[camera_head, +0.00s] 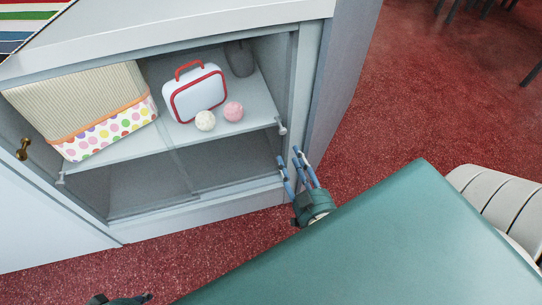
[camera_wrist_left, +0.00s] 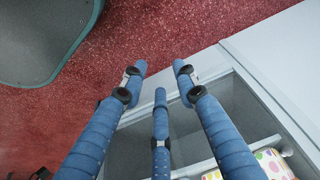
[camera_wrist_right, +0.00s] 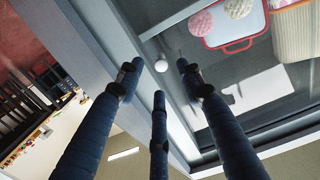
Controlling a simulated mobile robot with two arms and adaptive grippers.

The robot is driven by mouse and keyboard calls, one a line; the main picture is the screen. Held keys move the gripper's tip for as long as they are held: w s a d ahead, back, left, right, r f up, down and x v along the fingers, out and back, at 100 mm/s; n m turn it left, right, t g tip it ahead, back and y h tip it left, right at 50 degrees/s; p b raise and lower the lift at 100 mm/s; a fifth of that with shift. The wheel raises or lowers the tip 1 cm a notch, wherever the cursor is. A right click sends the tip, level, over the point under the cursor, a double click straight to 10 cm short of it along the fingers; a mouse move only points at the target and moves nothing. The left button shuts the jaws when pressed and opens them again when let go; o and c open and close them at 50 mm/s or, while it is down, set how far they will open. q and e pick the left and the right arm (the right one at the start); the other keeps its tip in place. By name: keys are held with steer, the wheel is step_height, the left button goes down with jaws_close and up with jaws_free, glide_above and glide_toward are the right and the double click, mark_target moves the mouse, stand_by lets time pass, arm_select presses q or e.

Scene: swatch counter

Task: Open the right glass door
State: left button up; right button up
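The right glass door (camera_head: 235,165) is a clear pane on the right half of the grey cabinet front; it looks closed. Its small pale knob (camera_head: 282,128) sits near the right frame. My right gripper (camera_head: 298,163) is just below the knob, fingers spread and pointing up at the cabinet. In the right wrist view the knob (camera_wrist_right: 161,64) appears between and beyond the open fingertips (camera_wrist_right: 160,75); whether they touch it I cannot tell. My left gripper (camera_wrist_left: 160,76) is open and empty; only a dark bit of it (camera_head: 120,299) shows at the head view's bottom edge.
Inside the cabinet (camera_head: 215,212) stand a dotted basket (camera_head: 105,132), a white case with red trim (camera_head: 196,95) and two balls (camera_head: 205,121). Another pale knob (camera_head: 61,178) and a brass knob (camera_head: 22,148) are at left. Red carpet (camera_head: 420,80) lies open at right.

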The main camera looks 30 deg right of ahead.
mark_target(283, 132)
steer(key=shift+h, duration=0.4)
steer(key=x, duration=0.3)
steer(key=r+b+x, duration=0.1)
steer(key=x, duration=0.2)
steer(key=b+x, duration=0.1)
steer(key=x, duration=0.2)
steer(key=shift+w+d+r, duration=0.1)
steer(key=shift+d+r, duration=0.05)
steer(key=shift+r, duration=0.15)
arm_select(q)
steer(key=shift+w+a+f+t, duration=0.15)
steer(key=shift+w+f+t, duration=0.05)
steer(key=shift+w+t, duration=0.25)
arm_select(e)
steer(key=shift+w+d, duration=0.15)
steer(key=shift+w, duration=0.5)
jaws_close()
